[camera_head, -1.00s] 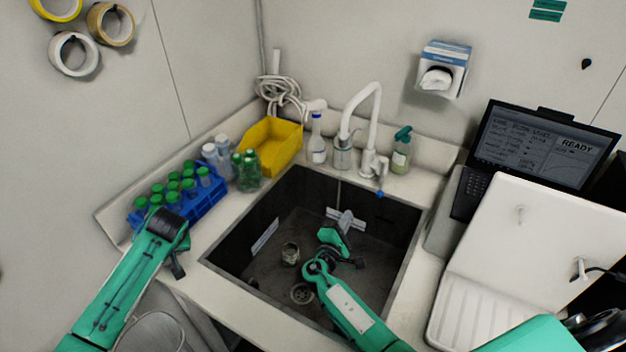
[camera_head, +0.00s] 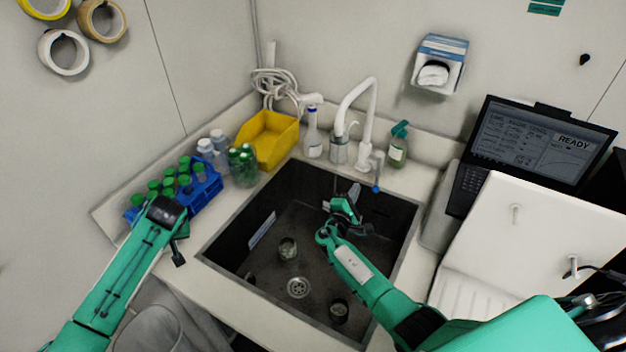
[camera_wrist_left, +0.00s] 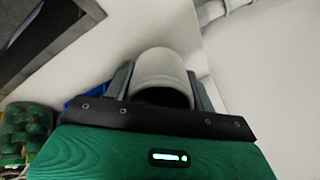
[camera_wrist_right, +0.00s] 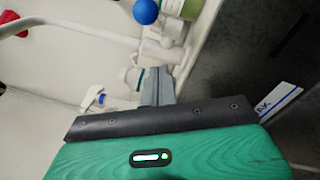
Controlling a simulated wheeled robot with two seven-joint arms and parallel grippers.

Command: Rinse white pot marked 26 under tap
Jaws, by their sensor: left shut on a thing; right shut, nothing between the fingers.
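My left gripper (camera_head: 178,248) hangs over the counter left of the sink. In the left wrist view its fingers (camera_wrist_left: 160,92) are shut on a white cylindrical pot (camera_wrist_left: 160,66) with a dark opening facing the camera; no number is readable on it. My right gripper (camera_head: 350,205) is over the far part of the sink (camera_head: 228,270), near the tap. In the right wrist view its fingers (camera_wrist_right: 157,85) are shut together and empty. The white tap (camera_head: 365,155) arches at the sink's back edge, with a blue-tipped part (camera_head: 376,188) at its front. No water shows.
Several dark pots, one here (camera_head: 288,248), stand in the sink around the drain (camera_head: 298,287). A blue rack (camera_head: 205,190) of green-capped bottles, a yellow bin (camera_head: 268,140) and bottles line the counter. A laptop (camera_head: 530,145) and white drainer panel (camera_head: 540,225) stand right.

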